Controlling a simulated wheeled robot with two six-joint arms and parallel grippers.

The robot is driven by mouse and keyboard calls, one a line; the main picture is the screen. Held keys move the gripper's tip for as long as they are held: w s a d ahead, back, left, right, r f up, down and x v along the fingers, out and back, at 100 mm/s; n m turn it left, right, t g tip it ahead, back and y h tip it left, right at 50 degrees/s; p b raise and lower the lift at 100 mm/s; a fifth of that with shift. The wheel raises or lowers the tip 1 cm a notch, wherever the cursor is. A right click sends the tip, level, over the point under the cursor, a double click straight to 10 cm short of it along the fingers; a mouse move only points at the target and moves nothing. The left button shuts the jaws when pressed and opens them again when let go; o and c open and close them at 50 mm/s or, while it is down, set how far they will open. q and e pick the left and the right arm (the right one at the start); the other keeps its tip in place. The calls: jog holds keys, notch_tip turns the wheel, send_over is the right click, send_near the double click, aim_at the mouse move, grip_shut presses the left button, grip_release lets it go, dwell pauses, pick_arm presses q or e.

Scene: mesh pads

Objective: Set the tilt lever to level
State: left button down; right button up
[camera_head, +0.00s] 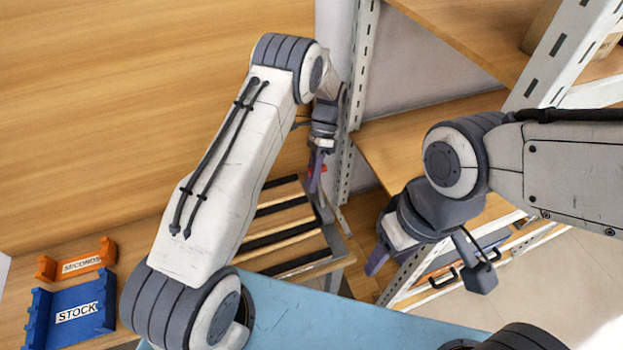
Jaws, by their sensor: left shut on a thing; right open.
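My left gripper (315,178) reaches down at the right end of a slatted wooden platform (290,222). Its purple fingers are shut on a small part with a red patch (323,168), which looks like the tilt lever. The fingers hide most of the lever, so I cannot tell its exact angle. The platform has light and dark slats and a grey metal frame along its right side. My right gripper (378,262) is open and empty, to the right of the platform and apart from it.
A blue STOCK bin (72,310) and an orange SECONDS bin (80,264) stand at the lower left. A blue surface (330,318) lies in front. A perforated metal shelf post (358,80) rises close behind my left gripper, with wooden shelves (425,140) to its right.

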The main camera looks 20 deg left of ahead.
dwell(0.4)
pick_arm(q)
jog(key=c, duration=0.7)
grip_release()
jog(key=shift+r, duration=0.15)
jog(key=shift+r+b, duration=0.35)
jog(key=shift+r, duration=0.05)
notch_tip(320, 180, up, 3)
jog(key=shift+f+b, duration=0.1)
jog(key=shift+b, duration=0.55)
jog(key=s+d+r+b, duration=0.1)
jog(key=d+r, duration=0.1)
jog(key=d, duration=0.1)
jog(key=s+d+r, duration=0.1)
jog(key=d+r, duration=0.1)
jog(key=d, duration=0.2)
jog(key=s+d+r+b, duration=0.1)
jog(key=s+d+r, duration=0.1)
jog(key=d+r, duration=0.1)
jog(key=shift+d+r+b, duration=0.1)
jog(key=shift+d+b, duration=0.2)
jog(key=shift+d, duration=0.2)
